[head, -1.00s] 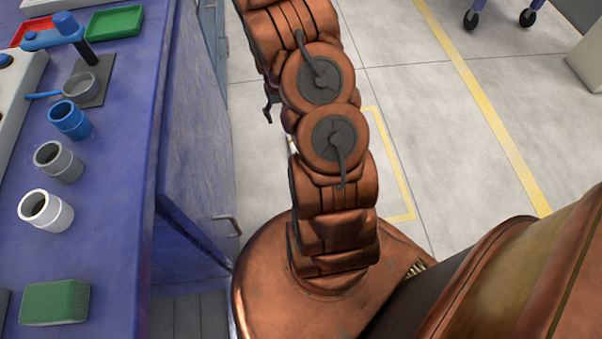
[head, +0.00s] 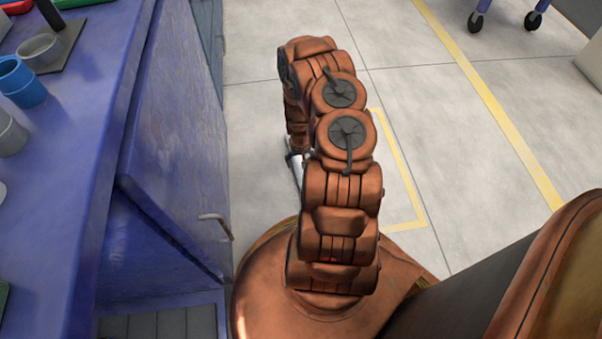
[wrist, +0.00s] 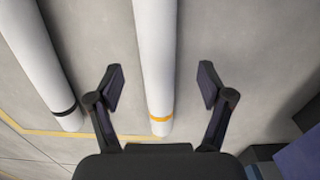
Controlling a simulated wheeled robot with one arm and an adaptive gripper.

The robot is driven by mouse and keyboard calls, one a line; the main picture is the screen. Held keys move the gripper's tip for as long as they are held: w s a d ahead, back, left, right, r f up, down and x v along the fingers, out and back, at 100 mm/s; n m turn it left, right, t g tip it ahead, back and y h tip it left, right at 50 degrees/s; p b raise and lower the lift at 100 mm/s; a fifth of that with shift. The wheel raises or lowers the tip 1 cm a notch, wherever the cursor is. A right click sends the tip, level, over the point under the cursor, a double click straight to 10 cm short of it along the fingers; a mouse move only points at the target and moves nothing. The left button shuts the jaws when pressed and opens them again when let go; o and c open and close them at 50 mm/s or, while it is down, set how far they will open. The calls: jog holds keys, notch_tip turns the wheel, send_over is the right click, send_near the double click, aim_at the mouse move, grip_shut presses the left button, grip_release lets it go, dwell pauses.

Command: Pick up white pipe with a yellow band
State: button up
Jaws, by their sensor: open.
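The white pipe with a yellow band (wrist: 155,65) shows in the wrist view, running from the top edge down to its banded end near the middle. My gripper (wrist: 160,80) is open, with one finger on each side of this pipe. I see a gap on both sides, and the fingers do not appear to touch it. How far the gripper is above the pipe is hard to tell. In the head view, my arm hides the gripper, and only a small pale piece shows beside the arm.
A second white pipe with a black band (wrist: 38,60) lies to the left in the wrist view. A purple workbench (head: 80,150) with a blue cup (head: 20,82) and grey cups stands left in the head view. Grey floor (head: 420,90) is open to the right.

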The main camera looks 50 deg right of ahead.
aim_at(301, 170)
jog(key=shift+s+d+f+b, duration=0.1)
jog(key=shift+f+b, duration=2.2)
jog(key=shift+f, duration=1.05)
jog(key=c, duration=1.5)
